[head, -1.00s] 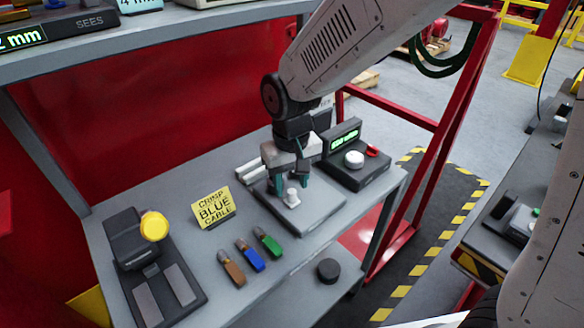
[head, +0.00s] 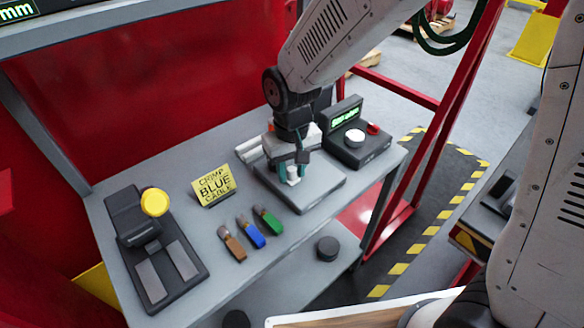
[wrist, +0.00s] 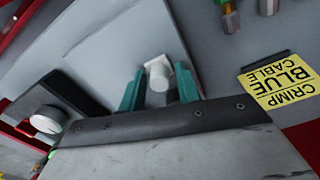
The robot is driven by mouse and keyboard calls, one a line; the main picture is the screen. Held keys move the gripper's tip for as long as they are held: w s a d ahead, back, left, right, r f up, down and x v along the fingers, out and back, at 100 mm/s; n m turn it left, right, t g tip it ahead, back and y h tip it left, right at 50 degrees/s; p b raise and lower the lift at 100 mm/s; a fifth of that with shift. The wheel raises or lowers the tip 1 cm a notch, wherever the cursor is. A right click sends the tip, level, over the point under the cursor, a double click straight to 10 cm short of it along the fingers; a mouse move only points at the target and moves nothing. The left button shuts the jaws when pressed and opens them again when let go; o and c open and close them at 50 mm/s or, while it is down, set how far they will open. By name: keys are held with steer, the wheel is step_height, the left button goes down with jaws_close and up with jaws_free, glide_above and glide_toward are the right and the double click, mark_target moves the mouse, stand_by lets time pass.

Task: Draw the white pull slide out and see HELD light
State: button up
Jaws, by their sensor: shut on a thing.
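The white pull slide (head: 293,180) is a small white block standing on the grey plate (head: 320,190) on the bench. My gripper (head: 293,172) points down at it, with its teal fingers on either side. In the wrist view the white block (wrist: 158,72) sits between the two fingers of my gripper (wrist: 160,90), which is shut on it. The fingers hide part of its sides. A black box (head: 358,150) behind the plate carries a lit green display (head: 345,116); its text is too small to read.
The black box also has a white knob (head: 355,138) and a red button (head: 373,128). A yellow sign (head: 213,185) stands left of the plate, near several coloured connectors (head: 248,232). A black device with a yellow button (head: 154,202) is at far left.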

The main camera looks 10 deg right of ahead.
steer(key=shift+s+d, duration=0.55)
steer(key=shift+s, duration=0.25)
steer(key=shift+s+d, duration=0.3)
steer(key=shift+s, duration=0.1)
steer(key=shift+w, duration=0.1)
steer(key=shift+w+a, duration=0.45)
steer(key=shift+w, duration=0.15)
steer(key=shift+w+a, duration=0.4)
steer(key=shift+w, duration=0.2)
steer(key=o, duration=1)
steer(key=shift+c, duration=0.2)
